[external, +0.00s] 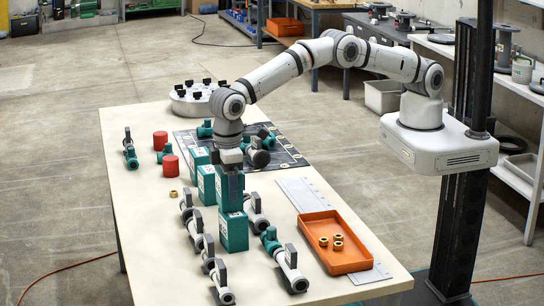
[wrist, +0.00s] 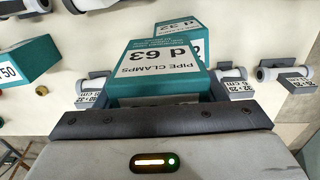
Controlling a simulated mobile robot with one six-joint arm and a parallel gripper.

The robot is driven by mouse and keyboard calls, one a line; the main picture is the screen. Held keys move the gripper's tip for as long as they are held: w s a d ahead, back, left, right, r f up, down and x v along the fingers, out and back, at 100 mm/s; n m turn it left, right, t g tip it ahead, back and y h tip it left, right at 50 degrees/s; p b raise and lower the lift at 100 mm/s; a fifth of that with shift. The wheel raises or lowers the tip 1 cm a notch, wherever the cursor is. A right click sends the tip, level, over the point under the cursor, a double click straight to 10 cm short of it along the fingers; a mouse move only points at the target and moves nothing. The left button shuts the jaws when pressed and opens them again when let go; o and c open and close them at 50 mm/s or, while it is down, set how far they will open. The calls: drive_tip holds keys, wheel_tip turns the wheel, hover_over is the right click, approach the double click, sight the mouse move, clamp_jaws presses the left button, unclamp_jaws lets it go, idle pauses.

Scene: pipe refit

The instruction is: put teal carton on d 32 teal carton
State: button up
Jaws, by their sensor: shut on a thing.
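My gripper (external: 230,168) points down over the table and is shut on a teal carton (external: 229,190). In the wrist view this carton (wrist: 155,65) reads "PIPE CLAMPS d 63". The d 32 teal carton (wrist: 180,28) shows just beyond it, partly covered by it. In the external view a teal carton (external: 234,232), likely the d 32 one, stands on the table right below the held carton. The held carton looks upright above it; whether they touch I cannot tell. A d 50 teal carton (wrist: 20,66) is at the left of the wrist view.
An orange tray (external: 348,262) with brass rings is at right.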

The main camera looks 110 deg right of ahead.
drive_tip(key=shift+f, duration=0.15)
drive_tip(key=o, duration=1.2)
drive_tip(key=shift+c, duration=0.2)
